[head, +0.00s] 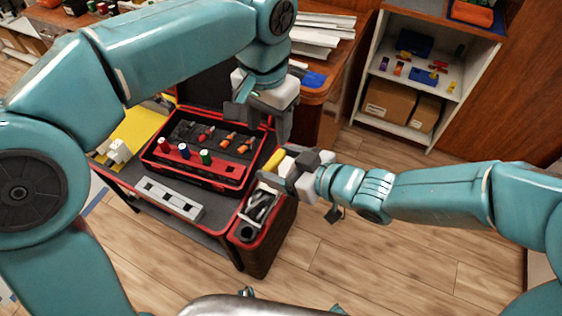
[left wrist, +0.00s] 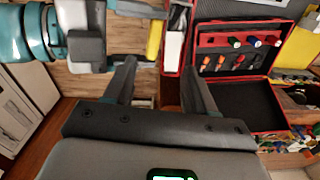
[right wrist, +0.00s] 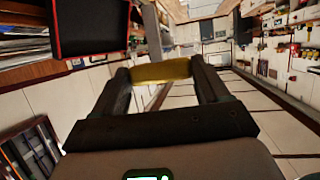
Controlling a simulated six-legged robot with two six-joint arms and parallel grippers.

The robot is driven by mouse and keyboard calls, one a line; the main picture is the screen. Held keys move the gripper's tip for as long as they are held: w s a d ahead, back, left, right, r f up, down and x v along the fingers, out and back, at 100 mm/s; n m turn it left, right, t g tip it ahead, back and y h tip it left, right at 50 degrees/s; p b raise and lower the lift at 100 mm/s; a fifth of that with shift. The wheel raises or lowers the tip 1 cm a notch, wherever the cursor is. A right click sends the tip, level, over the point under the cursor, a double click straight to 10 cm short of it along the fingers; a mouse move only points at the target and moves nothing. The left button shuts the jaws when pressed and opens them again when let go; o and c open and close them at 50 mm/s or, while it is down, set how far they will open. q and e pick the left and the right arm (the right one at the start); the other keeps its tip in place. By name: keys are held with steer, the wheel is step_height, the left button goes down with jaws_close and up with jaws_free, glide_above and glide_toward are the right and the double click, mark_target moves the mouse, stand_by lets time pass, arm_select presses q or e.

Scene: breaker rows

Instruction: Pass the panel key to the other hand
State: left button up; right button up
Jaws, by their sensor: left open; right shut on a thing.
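The panel key is a yellow bar (head: 274,160), and it also shows in the right wrist view (right wrist: 162,72) and the left wrist view (left wrist: 155,40). My right gripper (head: 290,170) is shut on it, with the bar lying across between the two fingers. The key is held in the air just above the right end of the toolbox table. My left gripper (head: 263,118) is open and empty, fingers pointing down, above and slightly left of the key. In the left wrist view the key lies beyond the fingertips (left wrist: 158,70), apart from them. Fingers partly hide the key's ends.
An open red-edged toolbox (head: 195,170) with several coloured-handled tools stands on the table. A grey strip with square slots (head: 168,198) lies in front of it, and a black-red bin (head: 262,205) is at right. A shelf (head: 415,75) stands behind. Floor at right is clear.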

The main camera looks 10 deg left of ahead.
arm_select(q)
steer(key=w+a+f+h, duration=0.1)
steer(key=w+a+f, duration=0.1)
steer(key=f, duration=0.9)
steer(key=w+a+f+h, duration=0.1)
steer(key=w+a+f, duration=0.1)
steer(key=f, duration=0.9)
steer(key=s+d+f+n+h, duration=0.1)
steer(key=s+f+n, duration=0.5)
steer(key=s+f, duration=1.2)
steer(key=shift+s+f+n+h, duration=0.3)
steer(key=shift+s+f+h, duration=0.15)
steer(key=shift+s, duration=0.4)
steer(key=shift+d+r, duration=0.1)
